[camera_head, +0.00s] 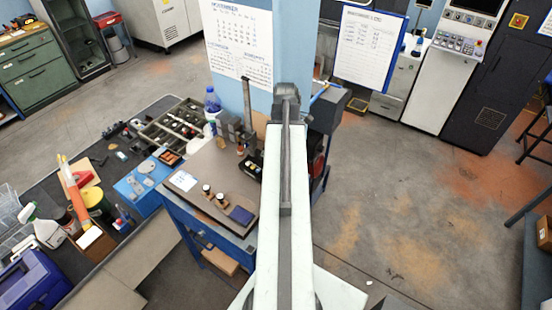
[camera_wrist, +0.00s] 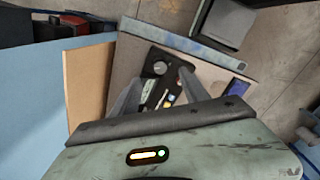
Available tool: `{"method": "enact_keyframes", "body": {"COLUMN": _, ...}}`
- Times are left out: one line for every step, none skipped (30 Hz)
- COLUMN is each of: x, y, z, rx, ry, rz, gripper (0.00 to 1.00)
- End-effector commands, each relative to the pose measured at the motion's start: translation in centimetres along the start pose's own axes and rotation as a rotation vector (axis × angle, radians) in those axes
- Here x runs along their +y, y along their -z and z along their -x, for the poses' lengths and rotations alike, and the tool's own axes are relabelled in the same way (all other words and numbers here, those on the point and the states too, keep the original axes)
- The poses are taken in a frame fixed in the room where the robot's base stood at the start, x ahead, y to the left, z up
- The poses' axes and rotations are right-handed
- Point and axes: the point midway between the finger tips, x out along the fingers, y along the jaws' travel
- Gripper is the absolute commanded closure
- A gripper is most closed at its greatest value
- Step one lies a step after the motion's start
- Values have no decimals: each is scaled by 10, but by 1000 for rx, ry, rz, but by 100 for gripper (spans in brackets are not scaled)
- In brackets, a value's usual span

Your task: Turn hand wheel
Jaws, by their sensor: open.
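In the wrist view a black device (camera_wrist: 165,78) with a round dark knob (camera_wrist: 159,68) lies beyond and between my gripper's fingers. I cannot tell whether this knob is the hand wheel; no other wheel is clear to me. My gripper (camera_wrist: 160,76) is open, its two grey fingers apart with nothing held. The gap between the fingertips and the device is hard to judge. In the head view my arm reaches forward, and the fingers are hidden behind it. A small black device (camera_head: 251,165) stands at the right of the workbench, partly hidden by my arm.
The blue workbench (camera_head: 214,160) also holds a dark notebook (camera_head: 241,215). A blue pillar (camera_head: 292,45) with a calendar (camera_head: 240,45) rises behind it. A cluttered dark table lies left. Open floor (camera_head: 400,215) lies right, before the grey machine cabinet (camera_head: 490,85).

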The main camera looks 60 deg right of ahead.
Motion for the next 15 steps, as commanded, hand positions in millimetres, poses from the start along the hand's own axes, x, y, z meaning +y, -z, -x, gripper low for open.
{"method": "enact_keyframes", "body": {"x": 0, "y": 0, "z": -1, "rx": 0, "ry": 0, "rz": 0, "gripper": 47}}
{"method": "enact_keyframes", "body": {"x": 0, "y": 0, "z": -2, "rx": 0, "ry": 0, "rz": 0, "gripper": 47}}
{"method": "enact_keyframes", "body": {"x": 0, "y": 0, "z": -4, "rx": 0, "ry": 0, "rz": 0, "gripper": 47}}
{"method": "enact_keyframes", "body": {"x": 0, "y": 0, "z": -6, "rx": 0, "ry": 0, "rz": -1, "gripper": 47}}
{"method": "enact_keyframes", "body": {"x": 0, "y": 0, "z": -9, "rx": 0, "ry": 0, "rz": -1, "gripper": 47}}
{"method": "enact_keyframes", "body": {"x": 0, "y": 0, "z": -13, "rx": 0, "ry": 0, "rz": -1, "gripper": 47}}
{"method": "enact_keyframes", "body": {"x": 0, "y": 0, "z": -17, "rx": 0, "ry": 0, "rz": -2, "gripper": 47}}
{"method": "enact_keyframes", "body": {"x": 0, "y": 0, "z": -22, "rx": 0, "ry": 0, "rz": -2, "gripper": 47}}
{"method": "enact_keyframes", "body": {"x": 0, "y": 0, "z": -28, "rx": 0, "ry": 0, "rz": -2, "gripper": 47}}
{"method": "enact_keyframes", "body": {"x": 0, "y": 0, "z": -34, "rx": 0, "ry": 0, "rz": -2, "gripper": 47}}
{"method": "enact_keyframes", "body": {"x": 0, "y": 0, "z": -39, "rx": 0, "ry": 0, "rz": -2, "gripper": 47}}
{"method": "enact_keyframes", "body": {"x": 0, "y": 0, "z": -47, "rx": 0, "ry": 0, "rz": -2, "gripper": 47}}
{"method": "enact_keyframes", "body": {"x": 0, "y": 0, "z": -52, "rx": 0, "ry": 0, "rz": -3, "gripper": 47}}
{"method": "enact_keyframes", "body": {"x": 0, "y": 0, "z": -58, "rx": 0, "ry": 0, "rz": -3, "gripper": 47}}
{"method": "enact_keyframes", "body": {"x": 0, "y": 0, "z": -65, "rx": 0, "ry": 0, "rz": -3, "gripper": 47}}
